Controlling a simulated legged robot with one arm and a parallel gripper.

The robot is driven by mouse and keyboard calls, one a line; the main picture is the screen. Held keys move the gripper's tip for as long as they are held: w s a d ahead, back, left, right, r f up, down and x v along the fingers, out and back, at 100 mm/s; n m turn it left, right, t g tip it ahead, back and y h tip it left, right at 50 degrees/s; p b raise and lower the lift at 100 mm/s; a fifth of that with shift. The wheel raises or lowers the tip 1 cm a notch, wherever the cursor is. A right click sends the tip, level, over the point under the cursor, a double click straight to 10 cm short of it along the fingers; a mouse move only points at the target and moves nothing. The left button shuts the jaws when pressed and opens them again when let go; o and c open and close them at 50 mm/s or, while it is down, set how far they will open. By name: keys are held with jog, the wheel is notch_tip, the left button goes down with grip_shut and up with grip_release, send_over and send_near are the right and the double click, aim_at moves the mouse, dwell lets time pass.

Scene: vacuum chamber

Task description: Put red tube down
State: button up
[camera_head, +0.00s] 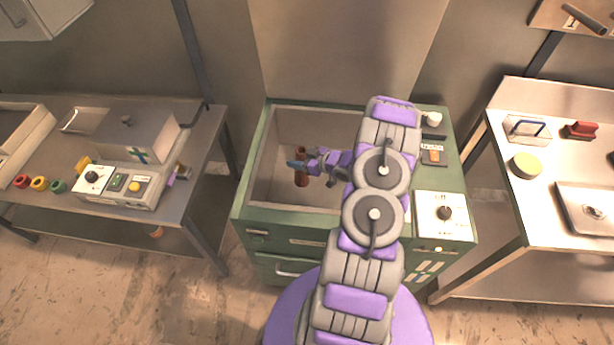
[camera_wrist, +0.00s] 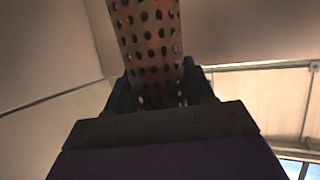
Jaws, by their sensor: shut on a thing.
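The red tube (camera_wrist: 150,45) fills the top middle of the wrist view and is perforated with rows of round holes. My gripper (camera_wrist: 160,95) is shut on it, with a dark finger on each side. In the head view the tube (camera_head: 301,178) shows small and reddish-brown, roughly upright, at my gripper (camera_head: 298,164). I cannot tell whether the tube's lower end touches the chamber floor.
The chamber's right side carries a white dial panel (camera_head: 445,215) and small controls. A left bench (camera_head: 205,150) holds a grey box (camera_head: 140,135), a control box (camera_head: 118,185) and coloured rings. A right bench (camera_head: 510,200) holds a yellow disc (camera_head: 525,165) and a lidded tray (camera_head: 592,208).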

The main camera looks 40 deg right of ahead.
aim_at(301, 180)
notch_tip(301, 180, down, 8)
jog(key=b, duration=0.1)
jog(key=shift+r, duration=0.15)
jog(key=o, duration=1.3)
